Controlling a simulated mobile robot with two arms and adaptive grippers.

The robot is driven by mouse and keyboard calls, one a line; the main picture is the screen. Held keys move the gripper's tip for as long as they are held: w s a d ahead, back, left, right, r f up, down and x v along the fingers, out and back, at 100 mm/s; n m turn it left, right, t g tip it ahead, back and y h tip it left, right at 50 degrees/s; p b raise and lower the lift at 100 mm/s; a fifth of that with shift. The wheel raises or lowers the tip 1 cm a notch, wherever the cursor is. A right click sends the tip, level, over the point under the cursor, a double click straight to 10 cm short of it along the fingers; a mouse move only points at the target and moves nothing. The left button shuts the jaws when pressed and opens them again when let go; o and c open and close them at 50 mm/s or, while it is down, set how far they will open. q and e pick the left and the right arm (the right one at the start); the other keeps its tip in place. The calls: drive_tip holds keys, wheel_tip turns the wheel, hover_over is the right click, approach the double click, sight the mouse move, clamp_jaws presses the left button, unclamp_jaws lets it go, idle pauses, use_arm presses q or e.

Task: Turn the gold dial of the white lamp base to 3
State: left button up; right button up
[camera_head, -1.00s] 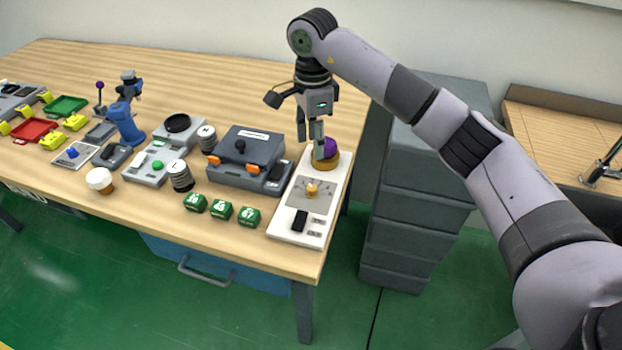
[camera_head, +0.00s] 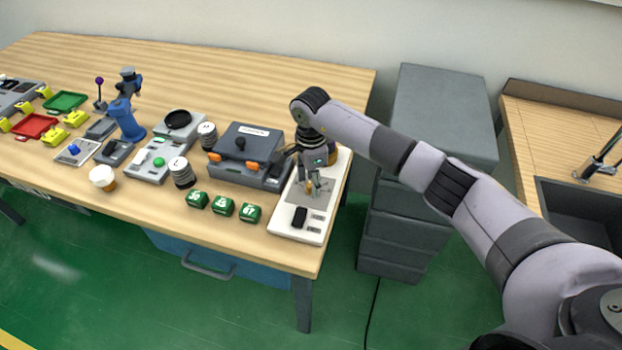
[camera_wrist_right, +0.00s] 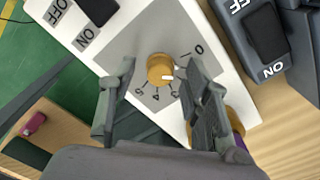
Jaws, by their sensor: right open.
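The white lamp base (camera_head: 284,230) lies at the table's right end, with a grey panel, a black switch and a gold dial. The gold dial (camera_wrist_right: 159,69) shows in the right wrist view, its white mark towards the lower right. Digits 0, 3, 4 and 5 show around it; a finger hides part of the scale, so the exact setting is unclear. My right gripper (camera_wrist_right: 161,72) is open, its fingers on either side of the dial, with visible gaps. In the head view my right gripper (camera_head: 318,188) is low over the panel and mostly covers the dial.
A grey box with orange latches (camera_head: 245,152) stands just left of the base. Several green numbered blocks (camera_head: 222,207) lie at the front edge. A purple and gold part (camera_wrist_right: 238,135) is at the base's rear. Grey drawers (camera_head: 440,120) stand to the right.

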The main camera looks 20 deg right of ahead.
clamp_jaws()
use_arm(q)
drive_tip(key=shift+w, duration=0.3)
drive_tip(key=shift+f, duration=0.25)
use_arm(e)
drive_tip(key=shift+m, duration=0.3)
drive_tip(key=shift+f+m+b, duration=0.1)
drive_tip(key=shift+m+b, duration=0.7)
drive_tip(key=shift+m, duration=0.1)
drive_tip(key=m+b, duration=0.1)
drive_tip(key=m, duration=0.1)
drive_tip(key=shift+m, duration=0.3)
drive_tip(key=m+b, duration=0.1)
drive_tip(key=m, duration=0.2)
drive_tip(key=shift+m, duration=0.3)
use_arm(q)
drive_tip(key=shift+f+b, duration=0.6)
drive_tip(key=shift+f, duration=1.55)
use_arm(e)
drive_tip(key=shift+m, duration=1.5)
